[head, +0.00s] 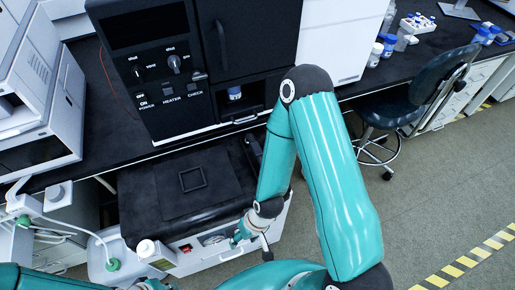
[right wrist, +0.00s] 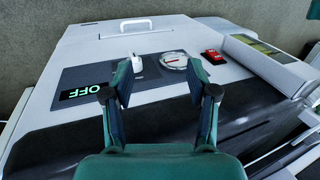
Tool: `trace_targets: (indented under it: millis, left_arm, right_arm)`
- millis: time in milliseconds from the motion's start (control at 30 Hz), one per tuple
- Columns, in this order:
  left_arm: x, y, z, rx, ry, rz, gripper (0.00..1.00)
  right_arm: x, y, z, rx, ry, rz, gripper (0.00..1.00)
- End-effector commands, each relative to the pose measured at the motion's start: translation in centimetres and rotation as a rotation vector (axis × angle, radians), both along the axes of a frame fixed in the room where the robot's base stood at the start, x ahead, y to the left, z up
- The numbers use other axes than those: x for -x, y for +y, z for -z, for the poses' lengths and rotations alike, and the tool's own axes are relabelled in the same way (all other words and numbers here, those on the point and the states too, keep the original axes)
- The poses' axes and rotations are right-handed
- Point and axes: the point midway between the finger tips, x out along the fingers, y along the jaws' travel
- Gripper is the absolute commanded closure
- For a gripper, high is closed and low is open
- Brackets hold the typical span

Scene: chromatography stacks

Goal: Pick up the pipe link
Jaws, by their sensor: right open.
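My right gripper (head: 240,238) is in front of the white unit's front panel in the head view. In the right wrist view its two fingers (right wrist: 160,90) are spread apart with nothing between them, and the panel lies beyond the tips. I cannot single out the pipe link with certainty. A thin pale tube (head: 75,226) with a green end fitting (head: 113,265) runs at the lower left in the head view. My left arm shows at the bottom left edge; its gripper is mostly cut off, and its jaws cannot be read.
A black instrument (head: 170,75) stands on the dark bench. A stool (head: 415,95) stands at the right; the floor there is clear.

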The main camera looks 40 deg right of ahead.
Motion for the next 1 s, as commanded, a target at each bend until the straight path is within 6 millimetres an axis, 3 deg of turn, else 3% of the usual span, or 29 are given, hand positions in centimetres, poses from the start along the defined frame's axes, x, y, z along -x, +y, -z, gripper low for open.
trace_targets:
  millis: [33, 133, 200, 400, 633, 800, 1000]
  left_arm:
    - [0.0, 0.0, -2.2, 0.0, -0.001, 0.0, 1.0]
    - [0.0, 0.0, -4.7, 0.0, -0.001, 0.0, 1.0]
    - [-0.1, 0.0, -6.1, 0.0, -0.001, 0.0, 1.0]
    - [0.0, 0.0, -5.4, 0.0, 0.0, 0.0, 1.0]
    - [0.0, 0.0, -5.3, 0.0, -0.001, 0.0, 1.0]
    - [0.0, 0.0, -5.1, 0.0, -0.001, 0.0, 1.0]
    - [0.0, 0.0, -3.4, 0.0, -0.001, 0.0, 1.0]
  right_arm:
    - [-0.3, -0.2, -2.4, 0.006, -0.009, 0.002, 0.42]
    - [-1.5, -0.6, -5.6, 0.03, -0.042, 0.011, 0.42]
    - [-3.6, -2.4, -8.7, 0.08, -0.107, 0.026, 0.42]
    - [-8.7, -8.6, -14.2, 0.243, -0.275, 0.07, 0.42]
    - [-11.0, -14.3, -21.8, 0.386, -0.398, 0.125, 0.42]
    - [-11.2, -16.0, -24.1, 0.425, -0.428, 0.142, 0.42]
    - [-12.3, -16.4, -21.9, 0.431, -0.428, 0.14, 0.42]
